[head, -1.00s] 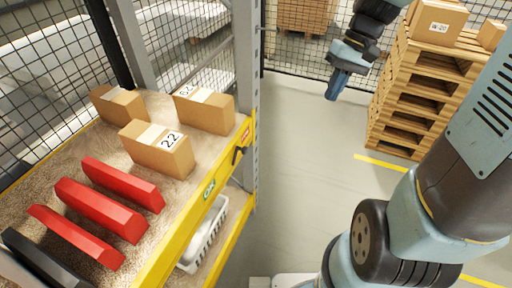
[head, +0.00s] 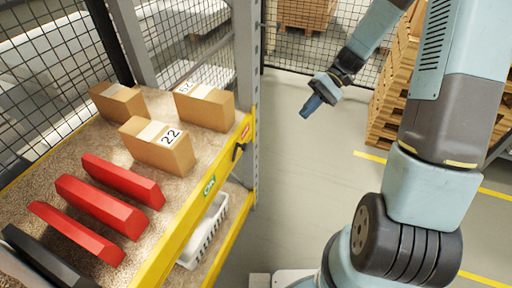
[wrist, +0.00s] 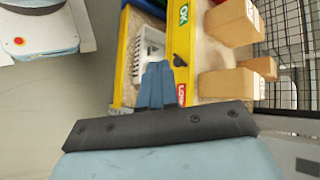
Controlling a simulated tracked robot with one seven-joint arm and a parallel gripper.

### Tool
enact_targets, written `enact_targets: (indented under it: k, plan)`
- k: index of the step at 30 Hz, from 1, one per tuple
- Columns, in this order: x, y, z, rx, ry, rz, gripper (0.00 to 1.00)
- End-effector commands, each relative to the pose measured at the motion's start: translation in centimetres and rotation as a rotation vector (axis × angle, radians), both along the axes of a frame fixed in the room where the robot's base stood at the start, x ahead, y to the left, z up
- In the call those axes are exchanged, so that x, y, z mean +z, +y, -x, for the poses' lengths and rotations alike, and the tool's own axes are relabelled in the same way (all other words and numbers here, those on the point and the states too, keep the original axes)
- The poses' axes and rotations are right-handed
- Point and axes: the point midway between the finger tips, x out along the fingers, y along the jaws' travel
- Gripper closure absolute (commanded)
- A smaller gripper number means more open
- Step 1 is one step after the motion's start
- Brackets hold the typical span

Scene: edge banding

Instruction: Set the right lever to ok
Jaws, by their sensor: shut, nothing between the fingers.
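A small black lever (head: 238,151) sits on the front face of the yellow shelf beam (head: 185,220), near its far end. A red label (head: 246,131) is on its far side and a green OK label (head: 209,186) on its near side. The lever also shows in the wrist view (wrist: 179,61), small and partly beside my fingers; its exact angle is hard to tell. My gripper (head: 306,112) is shut and empty. It hangs in free air over the aisle, to the right of the lever and apart from it. The wrist view shows its blue fingers (wrist: 157,68) pressed together.
Cartons (head: 157,145) and red blocks (head: 100,206) lie on the shelf. A white basket (head: 204,232) is on the level below. A grey upright post (head: 247,90) stands just past the lever. Pallets (head: 390,105) stand at the right; the aisle floor between is clear.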

Motion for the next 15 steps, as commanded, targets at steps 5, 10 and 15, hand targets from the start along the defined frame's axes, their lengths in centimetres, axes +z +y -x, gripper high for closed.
enact_targets:
  k: [5,10,15]
  plan:
    - [-2.6,0.5,-1.0,-0.020,0.062,-0.097,1.00]
    - [-5.0,1.0,-1.7,-0.044,0.111,-0.193,1.00]
    - [-7.4,1.5,-2.5,-0.075,0.158,-0.290,1.00]
